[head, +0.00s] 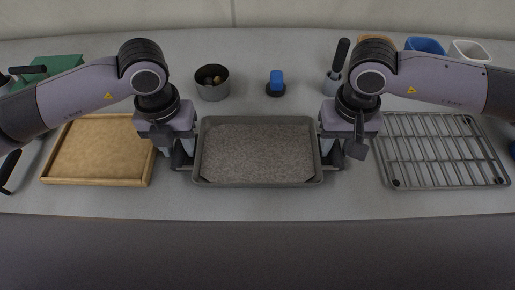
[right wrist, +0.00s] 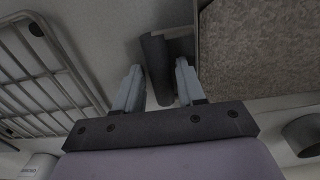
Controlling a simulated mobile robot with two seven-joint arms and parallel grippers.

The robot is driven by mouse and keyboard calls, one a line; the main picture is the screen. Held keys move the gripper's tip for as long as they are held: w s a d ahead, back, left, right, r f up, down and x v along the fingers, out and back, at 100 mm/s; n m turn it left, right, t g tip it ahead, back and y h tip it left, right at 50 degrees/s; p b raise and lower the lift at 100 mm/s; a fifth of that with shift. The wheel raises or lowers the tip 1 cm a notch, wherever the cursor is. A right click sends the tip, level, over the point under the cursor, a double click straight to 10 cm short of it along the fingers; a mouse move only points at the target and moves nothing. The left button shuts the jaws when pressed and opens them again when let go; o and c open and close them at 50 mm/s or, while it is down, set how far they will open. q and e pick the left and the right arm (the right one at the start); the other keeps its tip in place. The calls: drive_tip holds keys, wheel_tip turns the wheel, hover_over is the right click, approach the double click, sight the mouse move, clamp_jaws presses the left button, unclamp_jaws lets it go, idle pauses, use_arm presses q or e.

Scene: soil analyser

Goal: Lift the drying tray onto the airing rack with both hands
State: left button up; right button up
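The drying tray (head: 257,184) is a grey rectangular tray filled with speckled grey-brown soil, level at the middle of the bench. Its edge and soil show at upper right in the right wrist view (right wrist: 262,45). My left gripper (head: 182,160) is at the tray's left handle and my right gripper (head: 335,160) at its right handle. In the right wrist view the dark handle (right wrist: 157,65) lies between my two fingers; firm contact is unclear. The left fingers are partly hidden by their wrist. The airing rack (head: 440,150) is a bare wire rack to the right, also at left in the wrist view (right wrist: 35,75).
A wooden-rimmed tray (head: 97,182) lies at left, beside my left gripper. Behind the drying tray stand a grey pot (head: 213,91) and a blue-topped item (head: 276,80). A holder with a black-handled tool (head: 341,55) and coloured bins (head: 425,45) stand at back right.

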use_arm(q)
clamp_jaws()
use_arm(e)
clamp_jaws()
use_arm(q)
drive_tip(key=shift+r, duration=0.15)
use_arm(e)
drive_tip(key=shift+r, duration=0.15)
